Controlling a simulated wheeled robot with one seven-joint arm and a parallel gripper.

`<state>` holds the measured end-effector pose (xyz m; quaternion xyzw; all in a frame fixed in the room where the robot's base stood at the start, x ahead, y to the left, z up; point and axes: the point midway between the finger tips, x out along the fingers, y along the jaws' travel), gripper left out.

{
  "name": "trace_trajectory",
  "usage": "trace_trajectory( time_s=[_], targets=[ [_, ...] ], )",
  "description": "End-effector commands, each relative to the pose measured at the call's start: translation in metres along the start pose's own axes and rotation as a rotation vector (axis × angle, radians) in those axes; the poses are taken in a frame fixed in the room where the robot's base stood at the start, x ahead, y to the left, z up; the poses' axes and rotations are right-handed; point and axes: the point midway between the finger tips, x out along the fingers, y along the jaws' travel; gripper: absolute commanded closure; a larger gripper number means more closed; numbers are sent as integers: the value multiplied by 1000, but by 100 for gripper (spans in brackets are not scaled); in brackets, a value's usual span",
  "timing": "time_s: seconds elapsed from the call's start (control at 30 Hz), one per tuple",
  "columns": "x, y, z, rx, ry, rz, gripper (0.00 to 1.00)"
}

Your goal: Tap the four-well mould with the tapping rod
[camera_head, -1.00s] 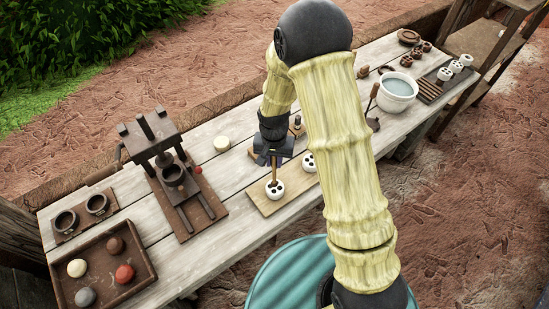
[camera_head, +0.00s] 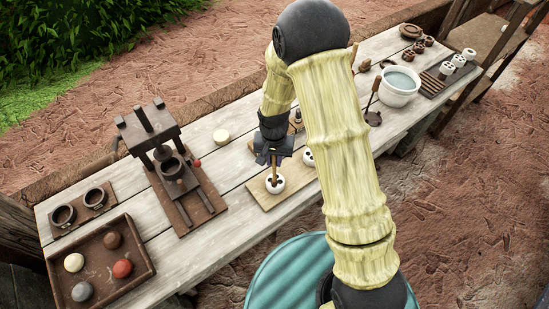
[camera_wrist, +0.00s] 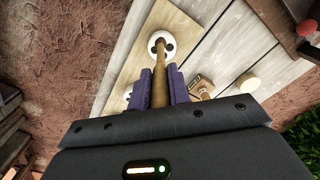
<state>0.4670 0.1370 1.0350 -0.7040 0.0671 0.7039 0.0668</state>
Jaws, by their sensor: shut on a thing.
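My gripper (camera_head: 274,152) is shut on the brown wooden tapping rod (camera_wrist: 160,82), which points down between the purple fingers. A round white mould with dark wells (camera_head: 275,185) sits on a pale wooden board (camera_head: 262,194). The rod's lower end is over this mould and looks in contact with it, but I cannot be sure of touch. The mould also shows in the wrist view (camera_wrist: 161,37), partly covered by the rod; I cannot count all its wells. A second white mould (camera_head: 308,157) stands on the same board, partly hidden by my arm.
A dark press (camera_head: 185,205) stands left of the board. A tray with coloured balls (camera_head: 139,284) lies at the left end of the table. A white bucket (camera_head: 399,92) and a rack (camera_head: 434,87) stand at the right. A pale disc (camera_head: 221,136) lies behind.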

Motion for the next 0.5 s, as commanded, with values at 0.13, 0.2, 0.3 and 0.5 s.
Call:
trace_trajectory(
  time_s=[0.13,0.2,0.3,0.5],
  targets=[
    [5,0,0,0,0,0,100],
    [6,1,0,2,0,0,100],
    [9,1,0,2,1,0,100],
    [13,1,-1,2,1,0,100]
  ],
)
